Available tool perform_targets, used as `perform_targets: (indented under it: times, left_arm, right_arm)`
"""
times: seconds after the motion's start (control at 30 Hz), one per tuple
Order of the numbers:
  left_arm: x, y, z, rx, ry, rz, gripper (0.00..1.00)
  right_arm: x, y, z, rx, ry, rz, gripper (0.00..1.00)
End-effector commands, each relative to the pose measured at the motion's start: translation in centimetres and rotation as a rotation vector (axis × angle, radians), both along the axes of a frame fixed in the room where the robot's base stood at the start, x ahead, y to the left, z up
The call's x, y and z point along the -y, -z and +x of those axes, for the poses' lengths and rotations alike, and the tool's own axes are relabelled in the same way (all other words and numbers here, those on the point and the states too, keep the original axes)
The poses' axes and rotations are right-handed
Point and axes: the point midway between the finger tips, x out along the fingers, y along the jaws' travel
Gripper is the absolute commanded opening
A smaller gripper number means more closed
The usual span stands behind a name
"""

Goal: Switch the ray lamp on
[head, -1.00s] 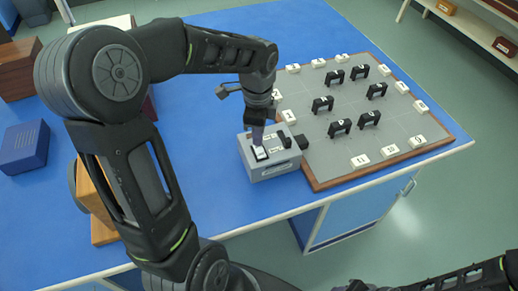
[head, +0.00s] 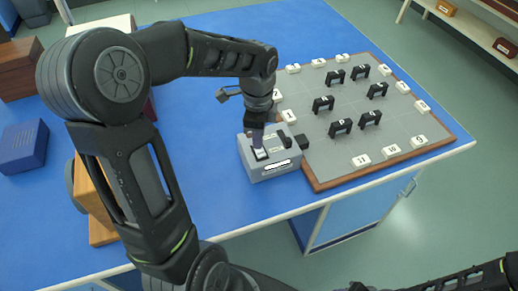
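The ray lamp is a small grey box (head: 284,173) on the blue bench, beside the left edge of the grey board. A rocker switch (head: 261,154) with a dark frame sits on its top, and a black nozzle part points toward the board. A bright white strip (head: 278,165) shows on its front face. My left gripper (head: 258,145) points down right above the switch, its fingers together as one narrow shape. Whether it touches the switch is hard to tell. Part of my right arm shows at the bottom right, its end (head: 362,287) cut by the frame edge.
The grey board (head: 345,155) has a wooden rim, several black arch-shaped blocks and white numbered tiles. A blue box (head: 24,147) and brown wooden boxes (head: 18,68) stand at the left. The blue bench top (head: 215,195) is clear in front of the lamp.

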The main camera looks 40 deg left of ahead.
Motion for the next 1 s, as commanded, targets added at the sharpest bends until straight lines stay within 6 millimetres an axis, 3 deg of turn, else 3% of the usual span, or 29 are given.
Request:
perform_targets:
  times: [0.27, 1.0]
  left_arm:
    - [0.0, -0.3, -0.1, -0.002, 0.0, -0.001, 0.0]
    - [0.0, -6.6, 0.0, 0.0, 0.0, 0.0, 0.0]
  right_arm:
    - [0.0, -0.4, 0.0, 0.0, 0.0, 0.0, 0.36]
    - [0.0, -5.5, 0.0, 0.0, 0.0, 0.0, 0.36]
